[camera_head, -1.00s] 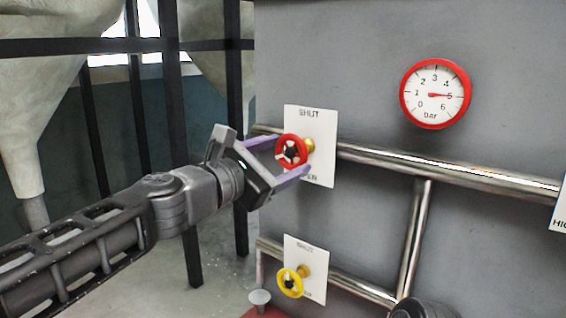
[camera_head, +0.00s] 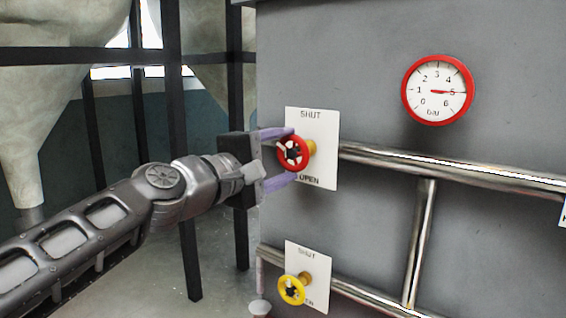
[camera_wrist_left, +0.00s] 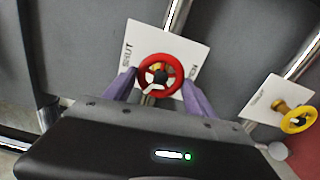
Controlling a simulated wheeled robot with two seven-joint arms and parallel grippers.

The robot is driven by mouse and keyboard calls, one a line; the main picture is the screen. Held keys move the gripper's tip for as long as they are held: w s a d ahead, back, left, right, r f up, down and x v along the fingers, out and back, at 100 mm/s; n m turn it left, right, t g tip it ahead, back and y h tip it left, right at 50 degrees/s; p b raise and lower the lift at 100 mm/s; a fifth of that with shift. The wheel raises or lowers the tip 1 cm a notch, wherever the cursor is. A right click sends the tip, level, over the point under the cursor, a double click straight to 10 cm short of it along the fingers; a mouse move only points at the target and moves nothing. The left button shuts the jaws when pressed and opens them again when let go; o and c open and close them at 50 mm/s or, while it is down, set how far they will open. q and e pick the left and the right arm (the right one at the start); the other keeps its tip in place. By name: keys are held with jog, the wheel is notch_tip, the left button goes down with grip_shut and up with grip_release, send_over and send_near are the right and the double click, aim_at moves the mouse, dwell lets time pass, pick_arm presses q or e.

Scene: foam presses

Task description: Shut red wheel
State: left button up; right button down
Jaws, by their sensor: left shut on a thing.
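The red wheel (camera_head: 293,153) sits on a brass stem in front of a white plate (camera_head: 318,160) marked SHUT at the top and OPEN at the bottom. My left gripper (camera_head: 283,158) reaches it from the left, one purple finger above and one below its rim. In the left wrist view the red wheel (camera_wrist_left: 160,76) lies between the two purple fingers (camera_wrist_left: 158,92), which are shut on it. My right gripper is not in view.
A yellow wheel (camera_head: 291,290) on a similar plate sits below. Steel pipes (camera_head: 450,174) run along the grey wall. A red-rimmed gauge (camera_head: 437,90) reads about 5 bar. Black posts (camera_head: 180,120) stand behind my left arm.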

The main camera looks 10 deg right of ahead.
pick_arm(q)
jog(key=m+b, duration=0.2)
jog(key=m, duration=0.4)
jog(key=shift+f+m, duration=0.1)
jog(key=shift+m, duration=0.2)
jog(key=m+b, duration=0.2)
jog(key=m, duration=0.3)
jog(key=shift+s+d+m+b, duration=0.1)
jog(key=shift+m+b, duration=0.2)
jog(key=shift+m, duration=0.1)
jog(key=o, duration=1.4)
jog(key=shift+r, duration=0.2)
jog(key=shift+s+a+b, duration=0.3)
jog(key=shift+s+a, duration=0.05)
jog(key=shift+a, duration=0.15)
jog(key=b+v, duration=0.2)
jog(key=v, duration=0.4)
jog(key=shift+s+a, duration=0.2)
jog(key=shift+a, duration=0.05)
